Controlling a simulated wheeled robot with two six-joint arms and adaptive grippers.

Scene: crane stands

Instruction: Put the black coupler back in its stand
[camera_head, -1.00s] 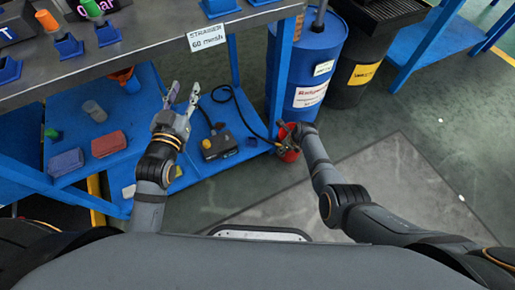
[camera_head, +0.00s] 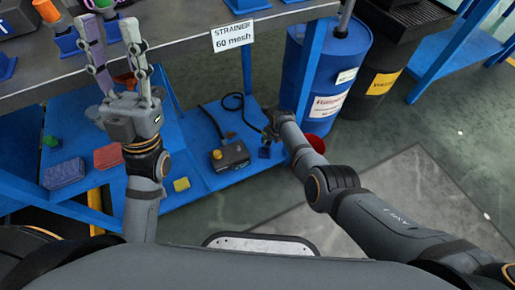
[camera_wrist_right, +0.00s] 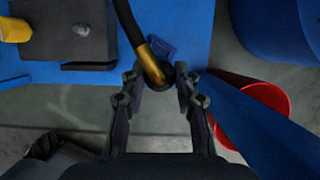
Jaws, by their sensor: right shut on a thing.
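The black coupler (camera_wrist_right: 163,76) with a brass-coloured collar (camera_wrist_right: 153,60) is on the end of a black hose, between the fingers of my right gripper (camera_wrist_right: 156,77). In the head view my right gripper (camera_head: 268,122) is at the right end of the blue lower shelf (camera_head: 215,165), and hides most of the coupler. A small blue block, probably the stand (camera_wrist_right: 164,47), lies just beyond the coupler in the wrist view; the head view shows it too (camera_head: 265,152). My left gripper (camera_head: 114,28) is open and empty in front of the upper table.
A grey box with a yellow knob (camera_head: 231,155) sits on the shelf beside the hose (camera_head: 222,117). A red bucket (camera_wrist_right: 262,98) stands on the floor right of a blue table leg (camera_wrist_right: 240,115). Blue and black drums (camera_head: 325,75) stand at the back right.

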